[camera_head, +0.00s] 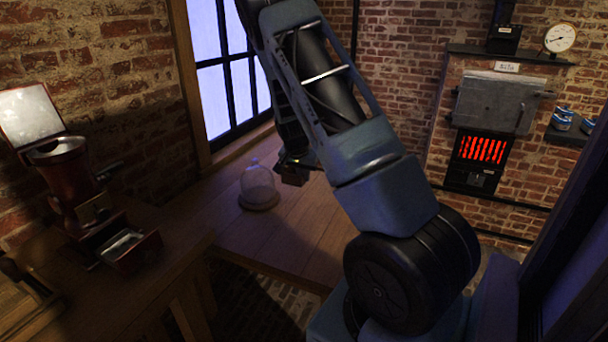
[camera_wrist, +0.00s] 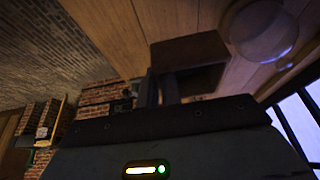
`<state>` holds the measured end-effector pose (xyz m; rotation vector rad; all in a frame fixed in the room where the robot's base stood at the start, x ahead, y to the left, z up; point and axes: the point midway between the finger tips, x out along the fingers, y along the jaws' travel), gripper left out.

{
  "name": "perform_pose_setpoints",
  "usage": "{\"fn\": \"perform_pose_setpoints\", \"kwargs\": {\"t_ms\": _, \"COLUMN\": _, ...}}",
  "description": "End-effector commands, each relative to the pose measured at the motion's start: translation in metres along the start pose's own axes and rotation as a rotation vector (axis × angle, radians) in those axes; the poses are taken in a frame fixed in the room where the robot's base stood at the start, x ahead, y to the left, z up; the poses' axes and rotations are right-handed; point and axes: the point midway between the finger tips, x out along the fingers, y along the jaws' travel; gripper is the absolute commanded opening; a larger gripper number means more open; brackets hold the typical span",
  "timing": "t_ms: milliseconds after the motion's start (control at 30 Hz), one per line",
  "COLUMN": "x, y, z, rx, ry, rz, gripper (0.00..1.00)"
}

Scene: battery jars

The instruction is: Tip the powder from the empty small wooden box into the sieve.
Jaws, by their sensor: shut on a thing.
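My gripper (camera_wrist: 168,85) is shut on a small dark wooden box (camera_wrist: 187,50) in the wrist view. In the head view the gripper end and the small dark box (camera_head: 292,179) hang at the far side of the wooden table, partly behind my arm. The inside of the box is too dark to read, so I cannot tell whether powder is in it. I cannot make out a sieve in either view.
A glass dome (camera_head: 258,186) stands on the wooden table (camera_head: 235,232), left of my gripper; it also shows in the wrist view (camera_wrist: 262,30). A red grinder (camera_head: 72,180) with an open drawer (camera_head: 128,248) stands at left. A glowing stove (camera_head: 482,150) is at the right wall.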

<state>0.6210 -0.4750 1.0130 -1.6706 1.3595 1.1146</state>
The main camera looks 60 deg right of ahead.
Motion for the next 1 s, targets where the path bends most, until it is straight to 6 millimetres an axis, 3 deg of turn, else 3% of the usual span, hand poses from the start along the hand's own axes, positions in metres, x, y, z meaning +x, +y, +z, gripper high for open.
{"fn": "perform_pose_setpoints", "kwargs": {"t_ms": 367, "x": -0.012, "y": -0.015, "z": 0.052, "rx": -0.188, "ry": -0.003, "rz": -0.079, "gripper": 0.00}}
{"fn": "perform_pose_setpoints", "kwargs": {"t_ms": 567, "x": -0.022, "y": -0.028, "z": 0.100, "rx": -0.361, "ry": -0.004, "rz": -0.150, "gripper": 0.00}}
{"fn": "perform_pose_setpoints", "kwargs": {"t_ms": 667, "x": -0.029, "y": -0.037, "z": 0.131, "rx": -0.477, "ry": -0.005, "rz": -0.197, "gripper": 0.00}}
{"fn": "perform_pose_setpoints", "kwargs": {"t_ms": 900, "x": -0.051, "y": -0.067, "z": 0.237, "rx": -0.870, "ry": -0.005, "rz": -0.360, "gripper": 0.00}}
{"fn": "perform_pose_setpoints", "kwargs": {"t_ms": 1000, "x": -0.059, "y": -0.077, "z": 0.272, "rx": -1.005, "ry": -0.003, "rz": -0.418, "gripper": 0.00}}
